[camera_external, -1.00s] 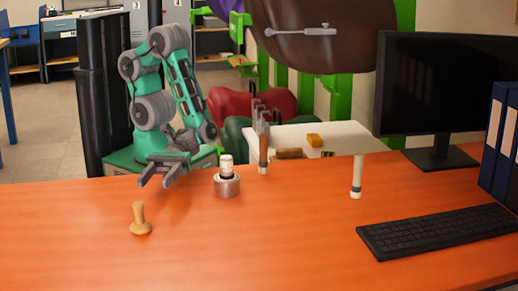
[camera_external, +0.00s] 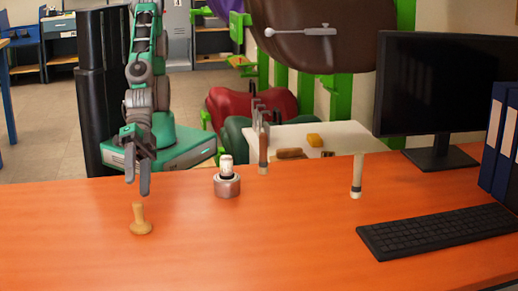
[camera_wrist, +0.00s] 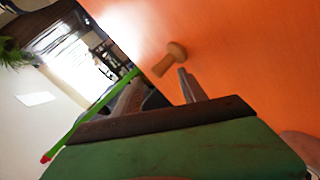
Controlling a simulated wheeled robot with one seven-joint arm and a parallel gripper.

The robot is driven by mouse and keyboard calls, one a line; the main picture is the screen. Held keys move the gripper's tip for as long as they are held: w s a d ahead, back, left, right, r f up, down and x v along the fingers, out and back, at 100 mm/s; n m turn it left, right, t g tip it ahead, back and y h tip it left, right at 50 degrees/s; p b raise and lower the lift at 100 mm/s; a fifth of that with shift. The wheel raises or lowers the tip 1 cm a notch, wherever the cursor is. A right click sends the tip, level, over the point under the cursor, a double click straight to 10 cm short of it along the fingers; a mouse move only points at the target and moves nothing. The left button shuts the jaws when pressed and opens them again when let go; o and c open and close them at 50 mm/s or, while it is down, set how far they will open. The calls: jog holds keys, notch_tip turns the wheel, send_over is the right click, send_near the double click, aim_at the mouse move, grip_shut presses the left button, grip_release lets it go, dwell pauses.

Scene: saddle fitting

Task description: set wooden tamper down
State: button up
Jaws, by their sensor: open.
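The wooden tamper (camera_external: 140,219) stands upright on the orange desk (camera_external: 250,240), at its left part in the external view. It also shows in the wrist view (camera_wrist: 166,61), just beyond the fingertips. My gripper (camera_external: 138,192) points down above and slightly behind the tamper. It is open and empty, with its fingers apart from the tamper. In the wrist view my gripper (camera_wrist: 158,88) shows both fingers with nothing between them.
A metal pot with a white-topped item (camera_external: 227,180) stands right of the tamper. A white table (camera_external: 345,136) with tools is behind the desk. A keyboard (camera_external: 435,230), monitor (camera_external: 440,85) and blue binders (camera_external: 503,145) occupy the right. The desk front is clear.

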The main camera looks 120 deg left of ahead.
notch_tip(320, 180, up, 9)
jog(key=s+d+m+t+y+p, duration=0.15)
jog(key=m+t, duration=0.25)
jog(key=m, duration=0.6)
send_near(140, 222)
jog(key=r, duration=0.1)
jog(key=w+r, duration=0.1)
jog(key=shift+w+r+h+p, duration=0.1)
jog(key=shift+r+h+p, duration=0.15)
jog(key=shift+r+p, duration=0.1)
jog(key=shift+w+d+f, duration=0.1)
jog(key=shift+f, duration=0.25)
jog(key=x, duration=0.5)
jog(key=p+x, duration=0.1)
jog(key=x, duration=0.1)
jog(key=shift+w+d+f, duration=0.1)
jog(key=shift+w+f, duration=0.05)
jog(key=shift+f, duration=0.25)
grip_shut()
